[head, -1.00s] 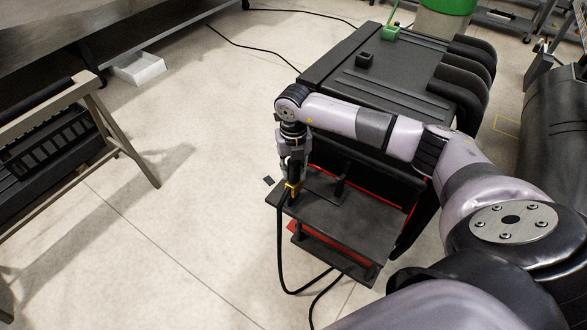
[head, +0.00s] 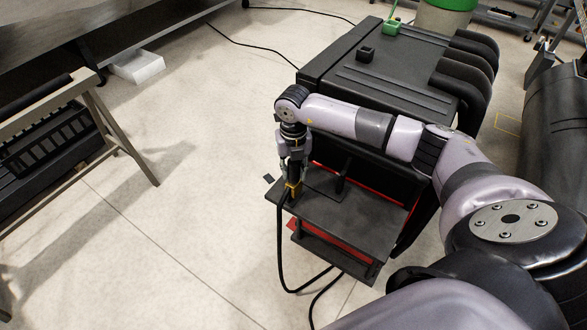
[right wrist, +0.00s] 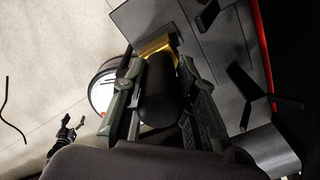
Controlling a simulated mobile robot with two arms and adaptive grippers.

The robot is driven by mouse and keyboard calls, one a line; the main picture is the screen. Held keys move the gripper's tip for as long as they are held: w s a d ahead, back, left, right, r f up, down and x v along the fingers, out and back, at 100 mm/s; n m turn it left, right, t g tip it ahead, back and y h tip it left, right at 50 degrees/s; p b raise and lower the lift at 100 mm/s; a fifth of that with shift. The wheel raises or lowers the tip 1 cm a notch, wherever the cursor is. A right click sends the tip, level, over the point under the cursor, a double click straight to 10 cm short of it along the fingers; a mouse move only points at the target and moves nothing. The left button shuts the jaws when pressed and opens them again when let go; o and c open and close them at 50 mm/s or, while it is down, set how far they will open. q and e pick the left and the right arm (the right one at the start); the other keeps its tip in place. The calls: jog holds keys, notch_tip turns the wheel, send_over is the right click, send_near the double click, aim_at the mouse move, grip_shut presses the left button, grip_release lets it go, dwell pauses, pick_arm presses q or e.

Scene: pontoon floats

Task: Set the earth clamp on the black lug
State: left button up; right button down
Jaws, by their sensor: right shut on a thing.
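The earth clamp (head: 293,187), yellow with a black body and cable, is in my right gripper (head: 293,172), which points down over the left corner of a dark shelf. In the right wrist view the clamp's yellow end (right wrist: 157,47) shows beyond its black body, between the fingers of my right gripper (right wrist: 155,75). A black upright piece (head: 341,187) stands on the shelf to the right, apart from the clamp; it may be the lug. I cannot tell whether the clamp touches the shelf. A small dark gripper (right wrist: 72,130), probably my left, shows in the right wrist view; its jaws are unclear.
The dark shelf (head: 340,222) juts from a black machine (head: 400,85) with red edges. The clamp's black cable (head: 281,255) hangs in a loop below the shelf's left side. A trestle (head: 120,140) stands at left. The pale floor (head: 210,120) between them is mostly clear.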

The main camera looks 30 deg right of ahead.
jog(key=shift+f+b, duration=0.55)
jog(key=shift+f, duration=0.1)
jog(key=c, duration=1.3)
grip_release()
jog(key=shift+o, duration=0.5)
jog(key=shift+f, duration=0.15)
notch_tip(320, 180, up, 12)
jog(key=shift+r, duration=0.1)
